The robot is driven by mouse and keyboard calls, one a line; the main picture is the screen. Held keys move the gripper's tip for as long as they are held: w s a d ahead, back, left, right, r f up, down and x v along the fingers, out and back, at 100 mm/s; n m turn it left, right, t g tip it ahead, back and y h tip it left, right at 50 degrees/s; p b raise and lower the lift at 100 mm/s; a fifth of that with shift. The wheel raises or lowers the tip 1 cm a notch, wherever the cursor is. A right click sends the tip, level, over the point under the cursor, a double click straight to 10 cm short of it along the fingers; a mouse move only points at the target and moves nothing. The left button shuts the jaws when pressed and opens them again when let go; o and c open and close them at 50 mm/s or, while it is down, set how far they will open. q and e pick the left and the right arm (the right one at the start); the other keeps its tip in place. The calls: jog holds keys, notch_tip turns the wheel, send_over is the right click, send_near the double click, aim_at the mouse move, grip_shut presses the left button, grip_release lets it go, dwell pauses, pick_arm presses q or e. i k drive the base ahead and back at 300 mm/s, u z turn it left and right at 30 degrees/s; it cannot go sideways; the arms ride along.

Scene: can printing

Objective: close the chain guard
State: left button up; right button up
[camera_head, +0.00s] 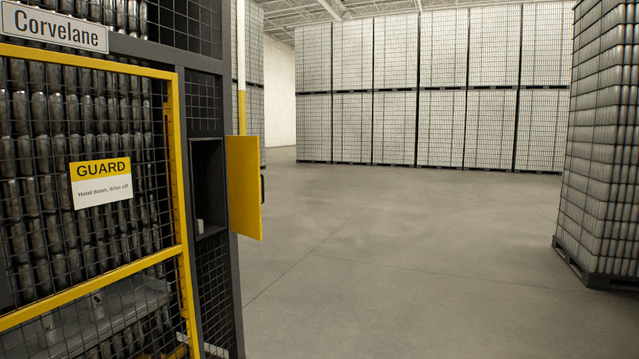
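A yellow-framed mesh guard panel (181,190) fills the left side, with a sign (101,182) reading "GUARD, Hoist down, drive off". Whether this panel is fully shut I cannot tell. To its right, a small yellow door (243,187) stands open beside a dark recessed box (209,185) in the grey mesh post. The door is swung out to the right, with a dark handle (263,188) at its far edge. A small pale object (200,226) sits low inside the box. Neither of my grippers is in view.
A "Corvelane" plate (53,27) is at the top left. Stacked cans show behind the mesh. Tall pallet stacks of cans (440,88) line the back, and another stack (604,130) stands at the right. The grey concrete floor (400,260) between is clear.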

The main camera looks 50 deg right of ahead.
aim_at(242, 154)
jog(key=z, duration=2.4)
jog(key=i, duration=4.35)
jog(key=u, duration=3.2)
jog(key=k, duration=0.25)
jog(key=z, duration=0.1)
jog(key=i, duration=1.05)
jog(key=u, duration=1)
